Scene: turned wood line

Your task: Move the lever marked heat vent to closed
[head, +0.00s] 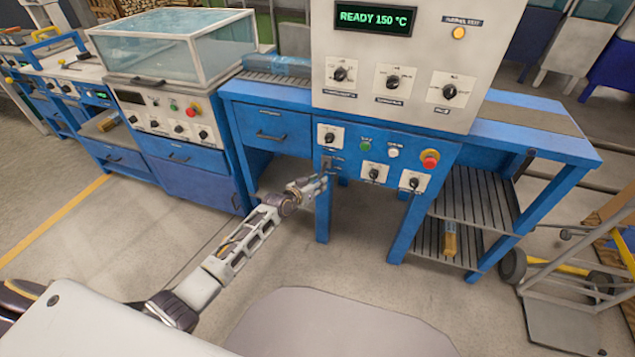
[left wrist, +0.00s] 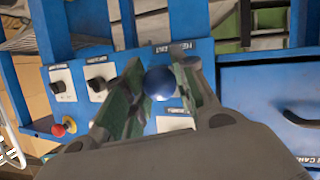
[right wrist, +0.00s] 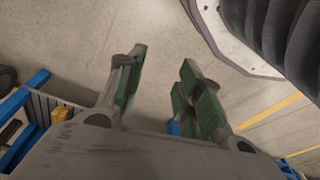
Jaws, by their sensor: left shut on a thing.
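The lever's round blue knob (left wrist: 160,83) shows in the left wrist view between the two fingers of my left gripper (left wrist: 160,86). The fingers are shut on it. In the head view, my left gripper (head: 322,178) is at the front of the blue control panel (head: 345,145), under the left dial, and hides most of the lever. My right gripper (right wrist: 163,62) is open and empty above the floor, seen only in the right wrist view.
The blue panel also carries a red stop button (head: 430,158), a green button (head: 366,145) and several black dials close to my left gripper. A drawer (head: 272,130) is to its left. A hand truck (head: 575,270) stands at the right. The floor in front is clear.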

